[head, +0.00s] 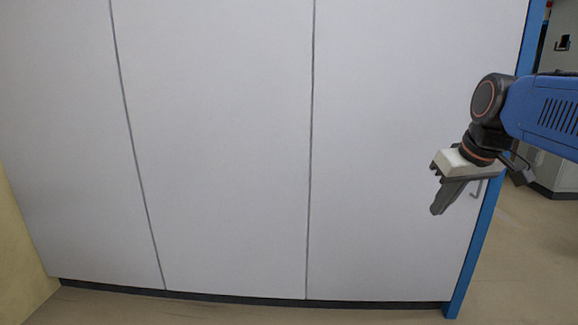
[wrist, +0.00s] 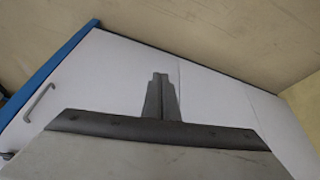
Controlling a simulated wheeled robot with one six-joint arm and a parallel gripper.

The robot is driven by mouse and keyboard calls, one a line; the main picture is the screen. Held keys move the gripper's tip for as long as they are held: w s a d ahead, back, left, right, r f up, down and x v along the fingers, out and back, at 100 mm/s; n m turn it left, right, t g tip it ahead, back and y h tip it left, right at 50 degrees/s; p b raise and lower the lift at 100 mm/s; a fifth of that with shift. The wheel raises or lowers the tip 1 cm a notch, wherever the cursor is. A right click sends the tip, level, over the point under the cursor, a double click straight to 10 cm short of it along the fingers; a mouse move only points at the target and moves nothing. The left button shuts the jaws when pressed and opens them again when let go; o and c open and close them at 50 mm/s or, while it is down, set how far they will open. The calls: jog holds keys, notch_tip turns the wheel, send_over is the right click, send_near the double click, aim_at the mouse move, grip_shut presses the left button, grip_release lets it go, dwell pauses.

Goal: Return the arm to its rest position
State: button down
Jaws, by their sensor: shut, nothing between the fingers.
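My gripper (head: 438,212) hangs at the right side of the head view, below the wrist of my blue arm, in front of white panels. Its grey fingers point down and slightly left. In the wrist view my gripper (wrist: 160,76) shows at the centre with its two fingers pressed together and nothing between them. The fingers appear apart from the panels, though the exact gap cannot be told.
White panels (head: 220,150) fill most of the head view, with a blue edge post (head: 484,240) at right. A grey handle (wrist: 39,101) is on the panel near that post. Beige floor (head: 530,235) is open to the right. A yellowish wall (head: 18,250) stands at left.

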jog(key=s+a+f+m, duration=0.1)
jog(key=s+a+f, duration=0.1)
jog(key=s+f, duration=0.6)
jog(key=s+a+f, duration=0.2)
jog(key=s+f, duration=0.7)
jog(key=f, duration=0.1)
jog(key=shift+s+f+m, duration=0.15)
jog(key=shift+f+m, duration=0.25)
